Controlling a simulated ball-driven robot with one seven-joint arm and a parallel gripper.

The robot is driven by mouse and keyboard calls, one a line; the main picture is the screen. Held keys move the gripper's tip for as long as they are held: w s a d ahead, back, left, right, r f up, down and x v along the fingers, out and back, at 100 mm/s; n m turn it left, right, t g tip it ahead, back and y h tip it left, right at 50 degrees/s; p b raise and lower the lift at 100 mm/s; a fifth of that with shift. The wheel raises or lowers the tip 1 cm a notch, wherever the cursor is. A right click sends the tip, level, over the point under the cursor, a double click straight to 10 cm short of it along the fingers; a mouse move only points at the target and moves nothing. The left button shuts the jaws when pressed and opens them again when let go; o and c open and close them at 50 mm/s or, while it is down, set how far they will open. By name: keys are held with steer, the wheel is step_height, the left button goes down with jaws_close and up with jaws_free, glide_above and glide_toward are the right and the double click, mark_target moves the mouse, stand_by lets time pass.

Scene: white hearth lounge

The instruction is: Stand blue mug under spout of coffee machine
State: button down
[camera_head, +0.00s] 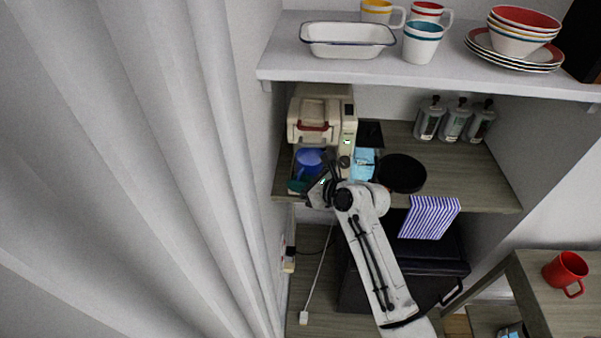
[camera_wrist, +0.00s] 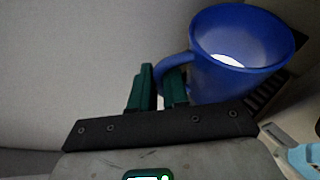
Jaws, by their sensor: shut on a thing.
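The blue mug (camera_head: 308,158) is at the front of the cream coffee machine (camera_head: 349,124), below its red-trimmed upper part (camera_head: 312,128). My gripper (camera_head: 323,173) reaches to the mug's right side. In the wrist view, my gripper (camera_wrist: 159,86) is shut on the handle of the blue mug (camera_wrist: 235,75), with a green finger on each side. The mug's open rim faces up, and a bright patch shows inside. Dark slats (camera_wrist: 266,90) show beside the mug's lower part. The spout is hidden, and I cannot tell whether the mug's base touches the tray.
A black round plate (camera_head: 402,173) and a light blue item (camera_head: 364,164) lie right of the machine. Several bottles (camera_head: 453,122) stand behind. An upper shelf (camera_head: 380,72) with crockery overhangs the counter. A striped cloth (camera_head: 429,217) hangs at its front edge.

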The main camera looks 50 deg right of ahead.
mark_target(301, 169)
steer(key=shift+w+d+r, duration=0.1)
steer(key=shift+w+d, duration=0.3)
steer(key=shift+d, duration=0.15)
steer(key=w+d, duration=0.2)
steer(key=d, duration=0.1)
steer(key=shift+w, duration=0.15)
steer(key=shift+a+f, duration=0.1)
steer(key=shift+f, duration=0.7)
steer(key=c, duration=1.1)
jaws_free()
steer(key=shift+s, duration=0.2)
